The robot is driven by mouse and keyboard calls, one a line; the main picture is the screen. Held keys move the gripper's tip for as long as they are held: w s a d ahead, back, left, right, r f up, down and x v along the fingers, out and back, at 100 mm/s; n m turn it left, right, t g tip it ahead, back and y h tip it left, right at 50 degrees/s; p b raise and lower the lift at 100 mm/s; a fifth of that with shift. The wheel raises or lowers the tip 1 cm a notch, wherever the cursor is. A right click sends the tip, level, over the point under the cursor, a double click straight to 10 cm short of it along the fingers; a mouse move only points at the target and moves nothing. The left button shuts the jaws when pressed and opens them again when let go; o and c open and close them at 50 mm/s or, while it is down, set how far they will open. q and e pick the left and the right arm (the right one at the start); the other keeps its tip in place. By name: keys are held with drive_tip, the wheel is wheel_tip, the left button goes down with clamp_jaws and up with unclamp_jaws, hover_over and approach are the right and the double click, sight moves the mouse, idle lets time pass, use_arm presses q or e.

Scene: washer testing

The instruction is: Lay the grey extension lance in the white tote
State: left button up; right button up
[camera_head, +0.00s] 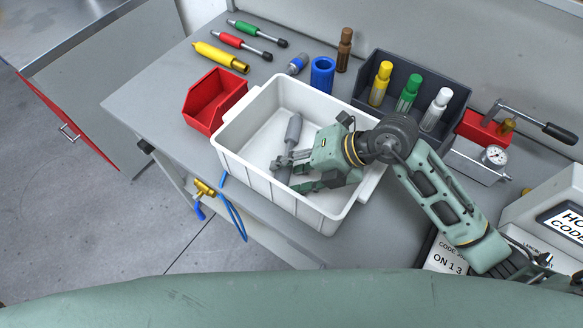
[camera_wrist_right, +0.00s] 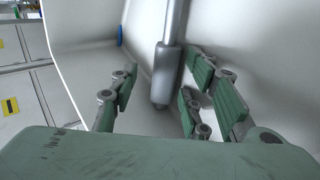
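My right gripper (camera_head: 285,172) reaches into the tote from the right and partly hides the lance. In the right wrist view the fingers of this gripper (camera_wrist_right: 160,98) are spread open. I cannot tell whether the lance rests fully on the tote floor. My left gripper is not in view.
A dark tray (camera_head: 452,117) holds yellow, green and white-topped bottles. Several coloured tools, including a yellow one (camera_head: 217,56), lie at the back left. A gauge (camera_head: 494,155) is at the right.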

drive_tip(key=shift+r, duration=0.35)
drive_tip(key=v, duration=1.2)
drive_tip(key=shift+r, duration=0.25)
